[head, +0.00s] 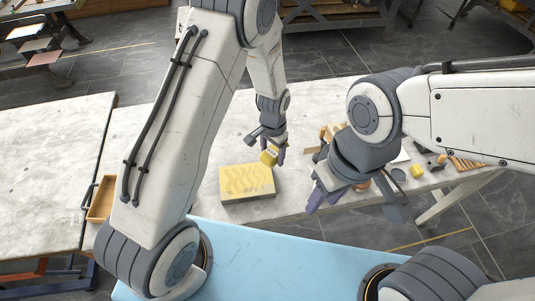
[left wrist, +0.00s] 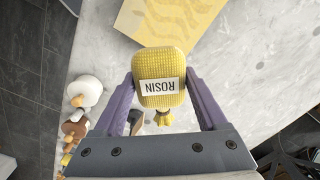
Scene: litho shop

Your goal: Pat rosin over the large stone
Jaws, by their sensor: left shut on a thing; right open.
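The large stone (head: 247,183) is a thick pale-yellow slab with a wavy darker pattern on top, lying on the marbled table. In the left wrist view the stone (left wrist: 165,18) shows at the top edge. My left gripper (head: 269,154) is shut on a yellow woven rosin bag (left wrist: 160,75) with a white label reading ROSIN. The bag is beside the stone's far right corner in the head view; whether it touches the stone is unclear. My right gripper (head: 326,192) is open over the table, right of the stone, and appears empty.
A wooden tray (head: 101,200) stands at the table's left part. Several small items, including a dark round one (head: 416,170), lie on the right, partly hidden by my right arm. White and brown round items (left wrist: 84,92) show in the wrist view.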

